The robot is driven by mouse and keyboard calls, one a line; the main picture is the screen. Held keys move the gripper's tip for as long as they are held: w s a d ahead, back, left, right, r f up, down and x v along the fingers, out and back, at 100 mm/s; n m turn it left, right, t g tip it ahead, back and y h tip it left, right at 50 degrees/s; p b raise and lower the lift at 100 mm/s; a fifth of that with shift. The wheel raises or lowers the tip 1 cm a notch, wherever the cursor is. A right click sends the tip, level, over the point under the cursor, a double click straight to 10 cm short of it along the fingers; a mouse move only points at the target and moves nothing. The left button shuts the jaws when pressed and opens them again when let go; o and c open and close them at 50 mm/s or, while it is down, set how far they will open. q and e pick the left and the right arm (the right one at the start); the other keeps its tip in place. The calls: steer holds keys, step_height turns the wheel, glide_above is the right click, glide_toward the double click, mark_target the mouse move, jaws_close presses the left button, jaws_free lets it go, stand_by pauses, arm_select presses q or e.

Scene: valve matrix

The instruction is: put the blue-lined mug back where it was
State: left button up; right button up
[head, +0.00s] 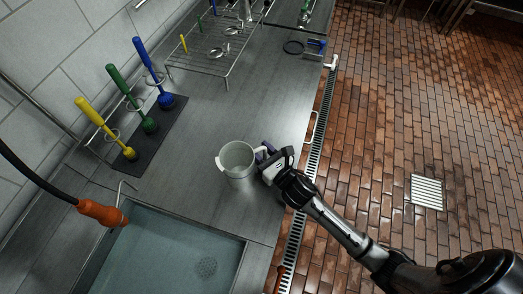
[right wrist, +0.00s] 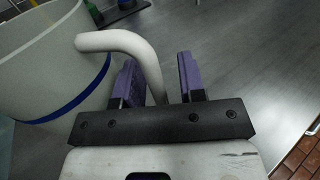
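The white mug (head: 239,174) stands upright on the steel counter (head: 212,120), near the sink. In the right wrist view the mug (right wrist: 45,65) shows a blue line near its base, and its handle (right wrist: 140,48) curves towards my gripper. My right gripper (head: 264,157) is at the handle side of the mug. In the right wrist view its purple fingers (right wrist: 160,78) are open, with the handle's outer part between them; a gap shows beside the right finger. The left finger reaches into the handle loop. My left gripper is not in view.
A sink (head: 165,258) with water lies at the front left. Yellow, green and blue brushes stand on a dark mat (head: 173,118) by the wall. A wire rack (head: 203,72) with spoons is at the back. An orange-ended hose (head: 103,213) hangs at left.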

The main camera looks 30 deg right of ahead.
steer(key=s, duration=0.4)
steer(key=s+d, duration=0.1)
steer(key=s, duration=0.7)
steer(key=shift+d+r, duration=0.1)
steer(key=shift+d, duration=0.15)
steer(key=shift+d+m+h, duration=0.25)
steer(key=shift+m+h, duration=0.05)
steer(key=shift+m, duration=0.7)
steer(key=s+f+m+g, duration=0.2)
steer(key=s+m+g, duration=0.2)
steer(key=m, duration=0.7)
steer(key=s+a+f+m+g+h, duration=0.1)
steer(key=s+f+m+g, duration=0.2)
steer(key=m, duration=0.8)
steer(key=s+f+m+g, duration=0.3)
steer(key=s+m+g, duration=0.4)
steer(key=m, duration=0.4)
steer(key=shift+s+a+f, duration=0.25)
steer(key=shift+s+a, duration=0.1)
steer(key=shift+s, duration=0.55)
